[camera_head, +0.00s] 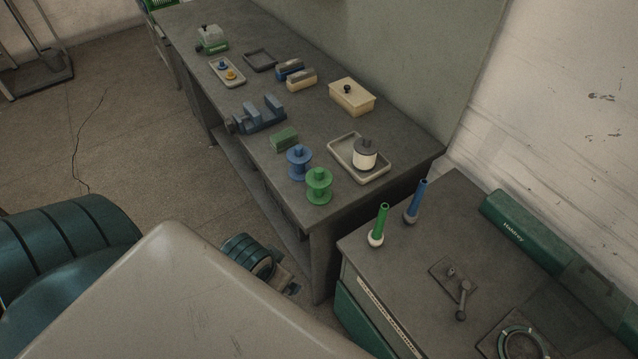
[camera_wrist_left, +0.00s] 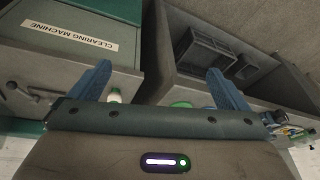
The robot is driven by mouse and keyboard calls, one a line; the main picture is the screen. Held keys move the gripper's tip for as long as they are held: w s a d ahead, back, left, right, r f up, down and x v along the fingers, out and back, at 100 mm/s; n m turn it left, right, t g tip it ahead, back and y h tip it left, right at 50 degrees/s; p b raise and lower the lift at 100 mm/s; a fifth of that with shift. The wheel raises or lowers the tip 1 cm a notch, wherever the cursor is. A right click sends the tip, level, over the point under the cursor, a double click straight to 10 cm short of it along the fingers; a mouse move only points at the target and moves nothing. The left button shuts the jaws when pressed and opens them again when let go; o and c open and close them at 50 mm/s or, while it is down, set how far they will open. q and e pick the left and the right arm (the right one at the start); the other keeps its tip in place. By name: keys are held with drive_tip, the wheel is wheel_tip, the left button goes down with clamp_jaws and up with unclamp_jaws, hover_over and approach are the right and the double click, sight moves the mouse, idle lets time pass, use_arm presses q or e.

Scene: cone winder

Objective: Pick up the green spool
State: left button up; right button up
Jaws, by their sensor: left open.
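The green spool (camera_head: 319,186) stands upright near the front edge of the long grey table in the head view, with the blue spool (camera_head: 298,162) just behind it to the left. My left gripper (camera_wrist_left: 159,70) shows in the left wrist view with its two blue fingers wide apart and nothing seen between their tips. A small green piece (camera_wrist_left: 180,104) shows just above the gripper body in that view; most of it is hidden and I cannot tell if it is the spool. My right gripper is not in view.
A green block (camera_head: 284,139), a blue holder (camera_head: 260,115) and a tray with a white, dark-topped jar (camera_head: 364,154) stand around the spools. The table's front right corner is clear.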

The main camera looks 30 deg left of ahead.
use_arm(q)
drive_tip(key=w+a+f+n, duration=0.2)
drive_tip(key=w, duration=0.6)
wheel_tip(320, 180, up, 6)
drive_tip(key=n+g+b, duration=0.1)
drive_tip(key=n+g, duration=0.2)
drive_tip(key=n, duration=0.5)
hover_over(319, 176)
drive_tip(key=shift+r, duration=0.1)
wheel_tip(319, 176, down, 2)
drive_tip(key=shift+b, duration=1.25)
drive_tip(key=shift+w+a+f+p, duration=0.1)
drive_tip(key=shift+w+f+p, duration=0.1)
drive_tip(key=shift+f+p, duration=0.9)
drive_tip(key=shift+f, duration=0.35)
drive_tip(key=f, duration=0.1)
drive_tip(key=f+p, duration=0.2)
drive_tip(key=shift+w+a+f, duration=0.15)
drive_tip(key=shift+w+f, duration=0.2)
drive_tip(key=shift+f, duration=0.45)
drive_tip(key=c, duration=1.1)
